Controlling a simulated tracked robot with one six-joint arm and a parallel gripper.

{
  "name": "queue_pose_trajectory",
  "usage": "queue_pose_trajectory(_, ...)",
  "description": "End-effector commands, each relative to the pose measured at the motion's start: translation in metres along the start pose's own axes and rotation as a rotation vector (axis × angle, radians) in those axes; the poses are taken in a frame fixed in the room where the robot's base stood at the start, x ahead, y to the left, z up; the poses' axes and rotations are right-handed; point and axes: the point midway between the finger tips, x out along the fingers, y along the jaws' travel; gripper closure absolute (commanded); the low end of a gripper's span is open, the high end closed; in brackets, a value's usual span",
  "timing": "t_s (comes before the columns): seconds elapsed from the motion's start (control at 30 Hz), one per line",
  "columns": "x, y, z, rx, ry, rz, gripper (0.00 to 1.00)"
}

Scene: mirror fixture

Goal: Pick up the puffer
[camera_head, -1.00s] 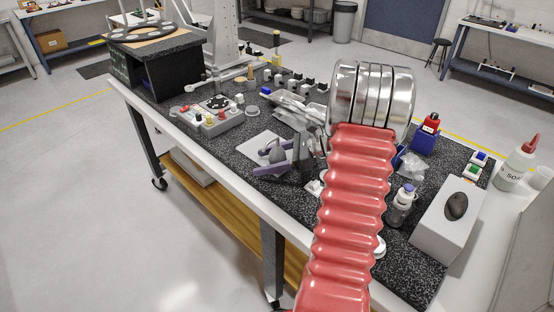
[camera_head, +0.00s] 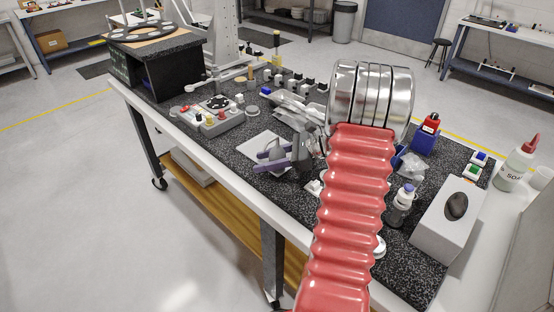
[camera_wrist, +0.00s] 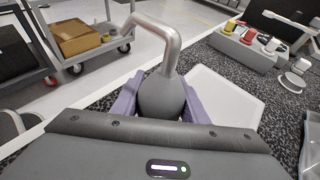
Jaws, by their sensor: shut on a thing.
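The puffer is a dark grey bulb with a bent metallic spout. In the wrist view the puffer (camera_wrist: 160,98) stands upright between the two purple fingers of my gripper (camera_wrist: 160,95), with its spout bending to the left. The fingers press on both sides of the bulb. The lower part of the bulb is hidden by the gripper body. In the head view my gripper (camera_head: 273,160) is over the near edge of the table, and the puffer is small and partly covered there. I cannot tell whether its base touches the surface.
A white square plate (camera_wrist: 220,92) lies right beside the puffer on the speckled black table top (camera_head: 220,150). A grey control box (camera_head: 212,122) with coloured knobs stands to the left. A purple-capped bottle (camera_head: 400,205) and a white box (camera_head: 445,225) stand to the right.

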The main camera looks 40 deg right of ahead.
Motion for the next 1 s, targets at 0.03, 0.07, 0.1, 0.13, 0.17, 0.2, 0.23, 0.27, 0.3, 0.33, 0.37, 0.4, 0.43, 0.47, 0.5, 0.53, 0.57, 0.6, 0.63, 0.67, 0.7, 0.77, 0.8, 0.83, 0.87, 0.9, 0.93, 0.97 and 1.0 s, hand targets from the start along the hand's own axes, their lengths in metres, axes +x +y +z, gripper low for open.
queue_pose_trajectory(0.03, 0.000, 0.000, 0.000, 0.000, 0.000, 0.000, 0.69)
queue_pose_trajectory(0.07, 0.000, 0.000, 0.000, 0.000, 0.000, 0.000, 0.70)
queue_pose_trajectory(0.1, 0.000, 0.000, 0.000, 0.000, 0.000, 0.000, 0.70)
queue_pose_trajectory(0.13, 0.000, 0.000, 0.000, 0.000, 0.000, 0.000, 0.70)
queue_pose_trajectory(0.17, 0.000, 0.000, 0.000, 0.000, 0.000, 0.000, 0.70)
queue_pose_trajectory(0.2, 0.000, 0.000, 0.000, 0.000, 0.000, 0.000, 0.70)
queue_pose_trajectory(0.23, 0.000, 0.000, 0.000, 0.000, 0.000, 0.000, 0.70)
queue_pose_trajectory(0.27, 0.000, 0.000, 0.000, 0.000, 0.000, 0.000, 0.70)
queue_pose_trajectory(0.3, 0.000, 0.000, 0.001, -0.001, 0.000, 0.000, 0.70)
queue_pose_trajectory(0.33, -0.001, 0.000, 0.002, -0.001, 0.000, 0.000, 0.70)
queue_pose_trajectory(0.37, -0.001, 0.000, 0.003, -0.001, 0.000, 0.000, 0.70)
queue_pose_trajectory(0.4, -0.002, 0.000, 0.005, -0.002, 0.000, -0.001, 0.70)
queue_pose_trajectory(0.43, -0.003, 0.000, 0.008, -0.003, 0.000, -0.001, 0.70)
queue_pose_trajectory(0.47, -0.004, 0.000, 0.010, -0.004, 0.000, -0.001, 0.70)
queue_pose_trajectory(0.5, -0.006, 0.000, 0.015, -0.004, 0.000, -0.001, 0.70)
queue_pose_trajectory(0.53, -0.007, 0.000, 0.018, -0.004, 0.000, -0.001, 0.70)
queue_pose_trajectory(0.57, -0.009, 0.000, 0.022, -0.004, 0.000, 0.000, 0.70)
queue_pose_trajectory(0.6, -0.011, 0.000, 0.028, -0.005, 0.000, 0.000, 0.70)
queue_pose_trajectory(0.63, -0.013, 0.000, 0.033, -0.006, 0.000, 0.000, 0.70)
queue_pose_trajectory(0.67, -0.015, 0.000, 0.038, -0.005, 0.000, 0.000, 0.70)
queue_pose_trajectory(0.7, -0.017, 0.000, 0.045, -0.005, 0.000, -0.001, 0.70)
queue_pose_trajectory(0.77, -0.022, 0.000, 0.055, -0.005, 0.000, -0.001, 0.70)
queue_pose_trajectory(0.8, -0.024, 0.000, 0.061, -0.006, 0.000, 0.000, 0.70)
queue_pose_trajectory(0.83, -0.026, 0.000, 0.067, -0.005, 0.000, 0.000, 0.70)
queue_pose_trajectory(0.87, -0.028, 0.000, 0.071, -0.005, 0.000, 0.000, 0.70)
queue_pose_trajectory(0.9, -0.030, 0.000, 0.076, -0.005, 0.000, 0.000, 0.70)
queue_pose_trajectory(0.93, -0.032, 0.000, 0.079, -0.004, 0.000, 0.000, 0.70)
queue_pose_trajectory(0.97, -0.033, 0.000, 0.083, -0.003, 0.001, 0.000, 0.70)
queue_pose_trajectory(1.0, -0.035, 0.000, 0.086, -0.003, 0.001, 0.000, 0.70)
